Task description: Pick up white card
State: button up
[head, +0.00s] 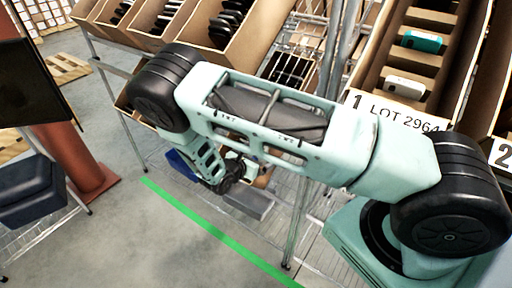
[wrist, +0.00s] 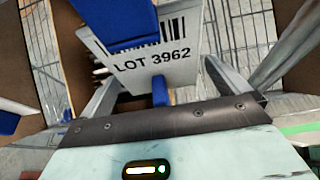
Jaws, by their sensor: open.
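My gripper is open, with grey fingers reaching up on both sides of the card's lower part. I cannot tell whether they touch it. In the head view my gripper (head: 228,180) hangs low beside the rack, and this card cannot be made out. Another white card (head: 398,112), printed 1 LOT 2964, is on a carton at the right.
Tilted cartons (head: 215,50) with black items stand on the wire rack at the back. A carton at right holds a teal item (head: 422,41) and a white item (head: 405,87). A rack post (head: 300,225) stands near my arm.

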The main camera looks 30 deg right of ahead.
jog(key=c, duration=1.2)
jog(key=shift+r, duration=0.1)
